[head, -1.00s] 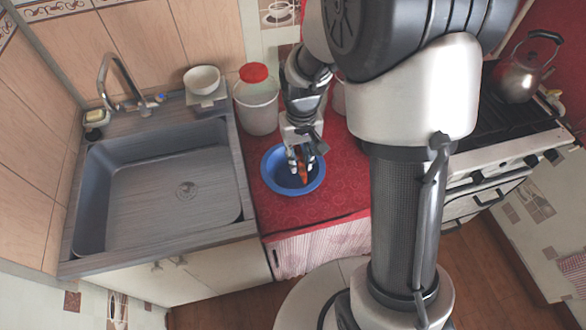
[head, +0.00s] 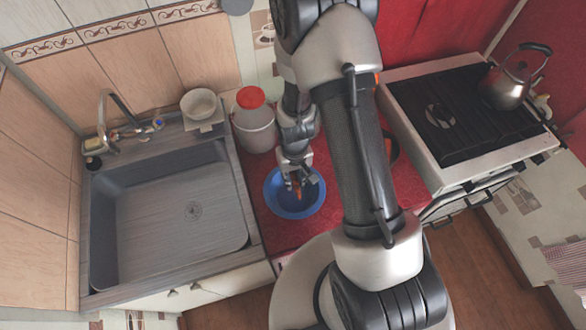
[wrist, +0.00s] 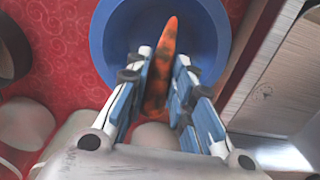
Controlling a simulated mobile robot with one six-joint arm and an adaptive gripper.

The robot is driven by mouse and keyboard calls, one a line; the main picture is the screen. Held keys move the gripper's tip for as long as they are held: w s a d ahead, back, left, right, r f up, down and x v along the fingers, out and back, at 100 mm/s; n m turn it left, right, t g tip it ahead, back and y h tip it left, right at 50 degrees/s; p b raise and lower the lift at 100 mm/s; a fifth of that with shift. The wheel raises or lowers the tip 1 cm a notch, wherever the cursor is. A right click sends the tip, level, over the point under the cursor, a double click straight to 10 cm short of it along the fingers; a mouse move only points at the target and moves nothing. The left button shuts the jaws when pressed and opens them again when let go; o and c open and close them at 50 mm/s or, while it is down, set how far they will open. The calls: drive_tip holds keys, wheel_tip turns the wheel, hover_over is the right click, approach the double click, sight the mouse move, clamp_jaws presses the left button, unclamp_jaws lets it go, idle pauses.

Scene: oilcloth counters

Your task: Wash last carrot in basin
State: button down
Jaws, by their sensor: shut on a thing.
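A blue basin (head: 311,207) stands on the red oilcloth counter just right of the sink. My gripper (head: 296,184) points down over the basin in the head view and is shut on an orange carrot (head: 297,193). In the wrist view the carrot (wrist: 161,68) sits between the two fingers (wrist: 159,78), its pointed tip outward over the blue basin (wrist: 112,42). Dark dirt patches show on the carrot. I cannot tell how deep it is inside the basin, or whether water is there.
An empty grey sink (head: 190,240) is to the left. A white bucket with a red lid (head: 253,123) stands behind the basin, and a white bowl (head: 199,104) sits at the sink's back corner. A stove with a kettle (head: 513,80) is at the right.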

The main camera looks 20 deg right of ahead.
sight(294, 179)
drive_tip(key=shift+f+b, duration=3.8)
drive_tip(key=shift+f, duration=1.8)
drive_tip(key=shift+r+p, duration=3.85)
drive_tip(key=shift+r, duration=1.65)
drive_tip(key=shift+r, duration=0.1)
drive_tip(key=shift+r+p, duration=1.35)
drive_tip(key=shift+r, duration=0.55)
